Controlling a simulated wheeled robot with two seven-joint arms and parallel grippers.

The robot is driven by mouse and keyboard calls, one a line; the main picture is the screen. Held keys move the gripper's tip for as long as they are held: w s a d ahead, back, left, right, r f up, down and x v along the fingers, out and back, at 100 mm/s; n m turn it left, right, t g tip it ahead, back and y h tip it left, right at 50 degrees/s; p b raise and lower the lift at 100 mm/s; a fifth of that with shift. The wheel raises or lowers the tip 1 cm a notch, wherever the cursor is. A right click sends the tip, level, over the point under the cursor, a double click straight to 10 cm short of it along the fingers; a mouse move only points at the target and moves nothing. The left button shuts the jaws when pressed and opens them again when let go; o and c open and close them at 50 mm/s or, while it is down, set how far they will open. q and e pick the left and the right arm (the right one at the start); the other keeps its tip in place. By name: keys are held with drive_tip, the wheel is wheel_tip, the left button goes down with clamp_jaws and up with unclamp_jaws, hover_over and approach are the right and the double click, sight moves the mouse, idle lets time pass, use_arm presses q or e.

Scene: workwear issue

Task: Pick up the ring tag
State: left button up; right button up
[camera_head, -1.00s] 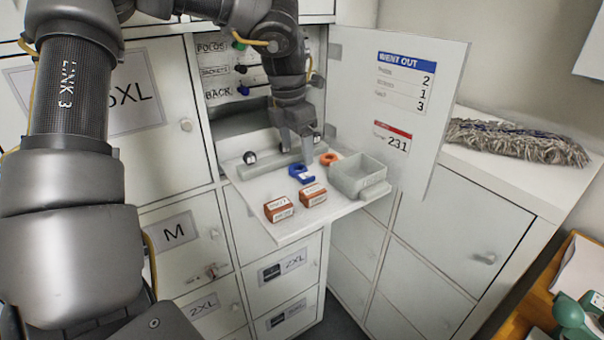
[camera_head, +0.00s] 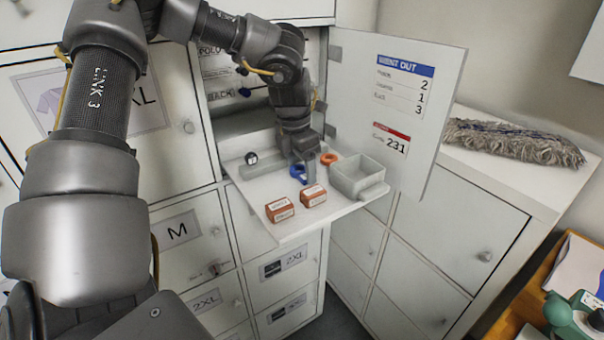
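A blue ring-shaped piece (camera_head: 297,173) lies on the pull-out shelf, partly hidden by my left gripper. An orange ring (camera_head: 328,160) lies just behind it to the right, beside the gripper. I cannot tell from its look which of the two is the ring tag. My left gripper (camera_head: 305,173) points down at the blue piece, with a finger in front of its right side. The gap between the fingers is hard to make out, and I cannot tell whether they touch the piece. My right gripper is not in view.
The white shelf (camera_head: 270,183) also bears two brown labelled boxes (camera_head: 280,210) (camera_head: 313,195), a grey open tray (camera_head: 358,178) on the right and a small dark round thing (camera_head: 251,158) at the back left. An open locker door (camera_head: 400,120) stands to the right.

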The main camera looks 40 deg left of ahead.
use_arm(q)
drive_tip(key=shift+c, duration=0.7)
drive_tip(key=shift+w+a+r, duration=0.1)
drive_tip(key=shift+r, duration=0.45)
wheel_tip(320, 180, up, 5)
drive_tip(key=shift+r+b, duration=0.1)
drive_tip(key=shift+b, duration=0.65)
wheel_tip(320, 180, up, 6)
wheel_tip(320, 180, up, 14)
drive_tip(key=p, duration=0.9)
hover_over(301, 171)
drive_tip(key=shift+r+p, duration=0.75)
drive_tip(key=shift+r, duration=0.1)
